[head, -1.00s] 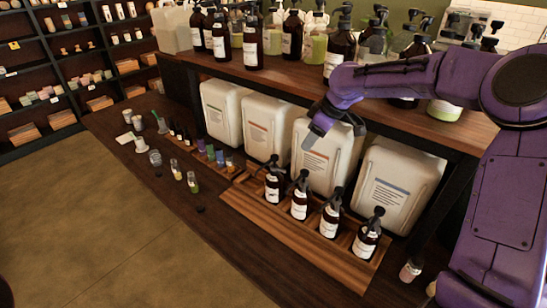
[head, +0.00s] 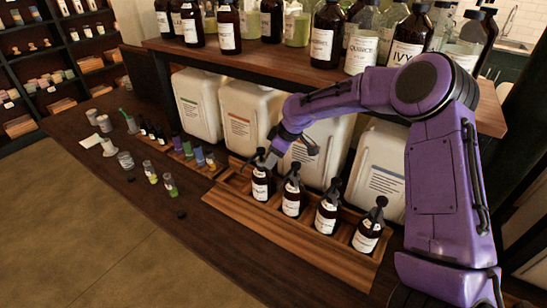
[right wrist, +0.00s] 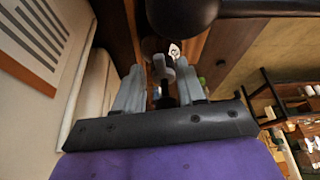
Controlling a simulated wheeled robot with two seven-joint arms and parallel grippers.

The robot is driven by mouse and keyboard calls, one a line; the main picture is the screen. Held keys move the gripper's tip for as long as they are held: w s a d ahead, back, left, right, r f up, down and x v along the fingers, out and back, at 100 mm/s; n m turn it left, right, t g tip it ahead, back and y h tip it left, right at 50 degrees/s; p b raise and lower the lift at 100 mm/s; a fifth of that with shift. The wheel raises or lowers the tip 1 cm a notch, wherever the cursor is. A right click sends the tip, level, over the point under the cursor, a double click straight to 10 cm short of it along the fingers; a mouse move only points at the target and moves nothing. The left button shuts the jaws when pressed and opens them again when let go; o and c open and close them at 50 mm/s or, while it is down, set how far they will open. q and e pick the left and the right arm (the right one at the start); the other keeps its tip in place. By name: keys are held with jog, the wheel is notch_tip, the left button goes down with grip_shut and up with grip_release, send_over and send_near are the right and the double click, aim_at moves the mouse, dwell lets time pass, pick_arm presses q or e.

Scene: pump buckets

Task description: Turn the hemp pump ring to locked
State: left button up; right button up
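Several brown pump bottles with black pump heads and white labels stand in a row in a wooden tray (head: 262,222). Their label names are too small to read, so I cannot tell which is hemp. My right gripper (head: 267,159) is at the top of the leftmost bottle (head: 261,186), partly covering its pump. In the right wrist view, my right gripper (right wrist: 160,88) has its two grey fingers apart, with small grey and black parts showing between them. I cannot tell whether the fingers touch the pump or its ring. My left gripper is out of view.
Large white canisters (head: 247,115) stand close behind the tray. Above them a wooden shelf (head: 340,80) carries several big bottles. Small vials (head: 170,186) and jars stand on the counter to the left. The counter front left of the tray is mostly clear.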

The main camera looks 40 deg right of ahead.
aim_at(263, 163)
jog(key=shift+w+a+f, duration=0.1)
jog(key=shift+f, duration=0.3)
grip_shut()
jog(key=shift+a+m+t+h+p, duration=0.1)
jog(key=shift+a+m+h+p, duration=0.6)
jog(key=shift+m+p, duration=1.2)
jog(key=shift+a+m+t+h+p, duration=0.1)
jog(key=shift+a+m+h+p, duration=0.6)
jog(key=shift+m+p, duration=1.2)
jog(key=shift+a+m+t+h+p, duration=0.1)
jog(key=shift+a+m+h+p, duration=0.6)
jog(key=shift+m+p, duration=1.2)
jog(key=shift+d, duration=0.1)
